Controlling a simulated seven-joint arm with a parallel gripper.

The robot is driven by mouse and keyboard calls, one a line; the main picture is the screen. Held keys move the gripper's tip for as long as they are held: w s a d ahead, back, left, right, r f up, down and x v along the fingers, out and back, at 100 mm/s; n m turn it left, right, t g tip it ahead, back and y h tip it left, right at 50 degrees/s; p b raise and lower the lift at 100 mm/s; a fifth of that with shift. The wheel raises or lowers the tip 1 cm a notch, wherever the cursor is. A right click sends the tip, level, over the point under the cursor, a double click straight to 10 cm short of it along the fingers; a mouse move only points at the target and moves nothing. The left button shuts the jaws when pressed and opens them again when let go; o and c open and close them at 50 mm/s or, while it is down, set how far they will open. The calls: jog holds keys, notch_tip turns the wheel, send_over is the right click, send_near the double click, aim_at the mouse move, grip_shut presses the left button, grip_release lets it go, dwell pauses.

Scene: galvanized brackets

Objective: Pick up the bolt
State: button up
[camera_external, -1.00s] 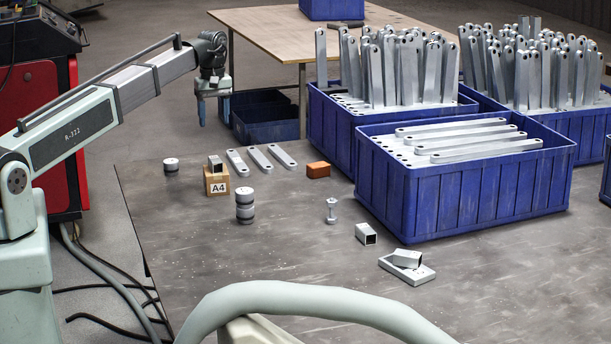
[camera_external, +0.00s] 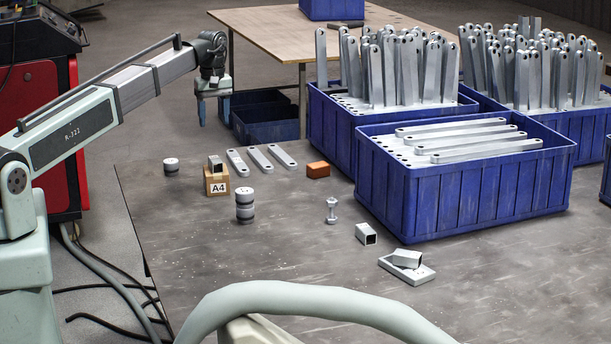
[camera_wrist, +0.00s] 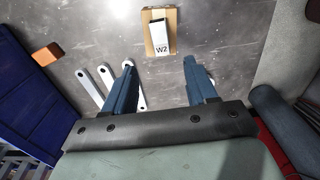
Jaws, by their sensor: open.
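The bolt (camera_external: 331,210) is a small silver piece with a wide head and foot, standing upright on the grey table in front of the blue bins. I cannot make it out in the wrist view. My gripper (camera_external: 212,110) hangs fingers down over the far left of the table, well away from the bolt, to its left and farther back. In the wrist view my gripper (camera_wrist: 158,63) shows two blue fingers spread apart with nothing held between them.
A cardboard block (camera_external: 217,186) carries a square tube. Flat bars (camera_external: 261,158), dark-banded cylinders (camera_external: 245,207) and an orange block (camera_external: 318,170) lie around. A square tube (camera_external: 366,234) and a plate (camera_external: 420,276) are nearer. A blue bin (camera_external: 470,195) stands right of the bolt.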

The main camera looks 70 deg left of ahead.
jog(key=m, duration=0.5)
send_over(332, 199)
notch_tip(332, 199, down, 5)
notch_tip(332, 199, down, 13)
jog(key=shift+f, duration=0.1)
grip_shut()
dwell(0.4)
